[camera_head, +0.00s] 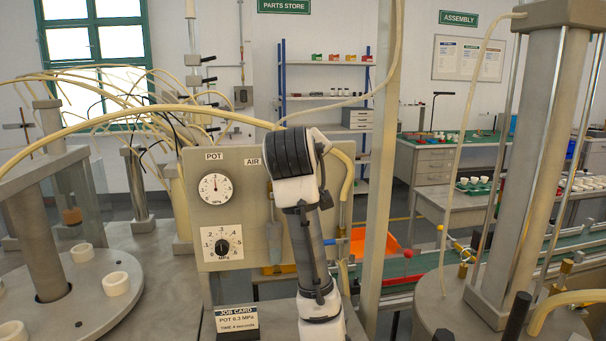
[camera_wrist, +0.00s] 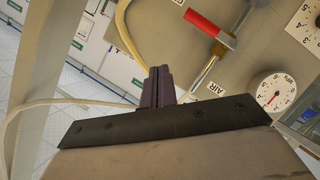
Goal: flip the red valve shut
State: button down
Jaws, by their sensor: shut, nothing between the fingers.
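The red valve handle (camera_wrist: 205,22) shows in the wrist view at the upper middle, on the grey panel (camera_wrist: 165,30). It lies about crosswise to the metal pipe that runs down toward the AIR label (camera_wrist: 216,88). My gripper (camera_wrist: 158,75) is shut and empty, below and left of the handle, apart from it in the picture. In the head view my arm stands in front of the right part of the panel (camera_head: 237,175). The valve handle and my gripper cannot be made out there.
A POT gauge (camera_head: 215,188) and a dial with a black knob (camera_head: 222,243) are on the panel. A job card (camera_head: 237,322) stands below. A cream hose (camera_wrist: 127,30) curves close to my gripper. A grey post (camera_head: 382,160) stands right of my arm.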

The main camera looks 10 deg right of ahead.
jog(key=shift+s+r, duration=0.35)
jog(key=shift+s, duration=0.35)
jog(key=shift+s+r, duration=0.35)
jog(key=shift+s, duration=0.35)
